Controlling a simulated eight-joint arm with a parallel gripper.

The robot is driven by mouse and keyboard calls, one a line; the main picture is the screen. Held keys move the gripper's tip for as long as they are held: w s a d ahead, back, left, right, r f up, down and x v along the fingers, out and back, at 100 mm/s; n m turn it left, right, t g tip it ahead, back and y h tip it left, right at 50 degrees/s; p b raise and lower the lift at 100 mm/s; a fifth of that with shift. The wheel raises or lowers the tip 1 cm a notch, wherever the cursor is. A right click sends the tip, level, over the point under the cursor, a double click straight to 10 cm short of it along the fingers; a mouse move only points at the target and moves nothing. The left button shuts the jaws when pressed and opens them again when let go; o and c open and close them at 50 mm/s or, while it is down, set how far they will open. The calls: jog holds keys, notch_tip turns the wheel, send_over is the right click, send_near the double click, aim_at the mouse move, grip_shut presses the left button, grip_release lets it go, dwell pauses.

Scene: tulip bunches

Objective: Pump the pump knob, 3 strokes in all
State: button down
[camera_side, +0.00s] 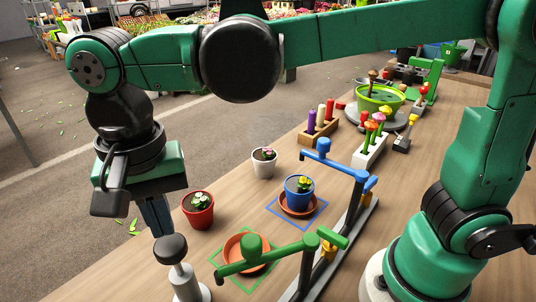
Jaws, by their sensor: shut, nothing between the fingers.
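The pump knob (170,248) is a dark round cap on a light grey pump (186,282) at the lower edge of the view, left of centre. The pump stands upright and its base is partly cut off by the picture's edge. My gripper (156,232) points down with its fingers shut and empty. The fingertips are right at the knob in the picture, just above and behind it; I cannot tell whether they touch it.
A red pot (198,212) and a white pot (264,165) stand near my gripper. A blue pot (299,192) sits in a blue square. A green tap (265,262) and a blue tap (330,165) overhang the squares. A green bowl (380,101) stands farther back.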

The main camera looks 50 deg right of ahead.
aim_at(169, 244)
jog(key=shift+f, duration=0.15)
dwell(0.3)
jog(key=shift+f, duration=2.1)
jog(key=shift+r, duration=3.1)
notch_tip(169, 244, up, 4)
jog(key=r, duration=0.1)
jog(key=shift+f, duration=3.35)
jog(key=shift+f, duration=0.1)
